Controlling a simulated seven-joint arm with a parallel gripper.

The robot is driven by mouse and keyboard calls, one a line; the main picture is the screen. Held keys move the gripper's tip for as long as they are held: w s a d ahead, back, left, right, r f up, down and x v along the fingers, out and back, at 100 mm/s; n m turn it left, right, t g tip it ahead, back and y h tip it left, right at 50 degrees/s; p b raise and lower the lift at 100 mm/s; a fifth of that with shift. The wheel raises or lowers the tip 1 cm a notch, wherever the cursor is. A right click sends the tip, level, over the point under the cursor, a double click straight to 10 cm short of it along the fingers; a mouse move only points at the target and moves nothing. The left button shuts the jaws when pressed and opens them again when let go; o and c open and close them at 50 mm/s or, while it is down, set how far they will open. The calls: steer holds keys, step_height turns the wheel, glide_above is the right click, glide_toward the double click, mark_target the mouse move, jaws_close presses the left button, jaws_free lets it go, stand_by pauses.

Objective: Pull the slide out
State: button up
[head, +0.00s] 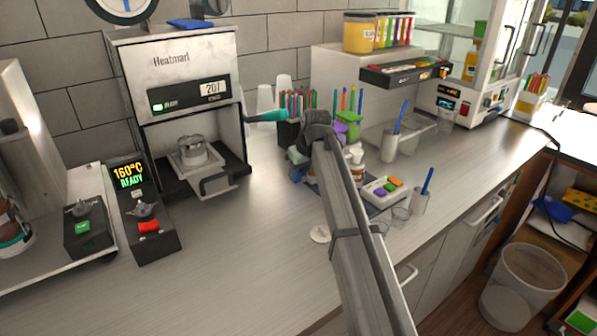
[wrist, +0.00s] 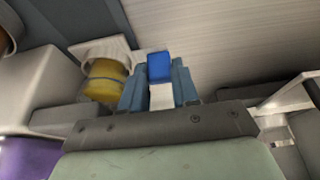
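The cup sealer (head: 175,75) stands at the left against the tiled wall, its display reading 207. Its slide (head: 205,178) sits low in the front opening, with a metal cup or ring (head: 193,151) on it. My gripper (head: 299,160) is to the right of the sealer, apart from the slide, and partly hidden by my arm. In the wrist view, its two blue-grey fingers (wrist: 159,88) are spread. A blue and white item shows in the gap, seemingly beyond the fingers.
A lever with a teal grip (head: 267,115) juts from the sealer's right side. Control boxes (head: 145,215) stand left of the slide. Cups, pens and a small tray (head: 384,190) crowd the counter around my arm. The counter in front of the sealer is clear.

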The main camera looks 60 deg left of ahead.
jaws_close()
steer(key=d, duration=1.8)
steer(key=shift+d, duration=0.3)
steer(key=shift+o, duration=2.3)
jaws_free()
steer(key=v, duration=1.4)
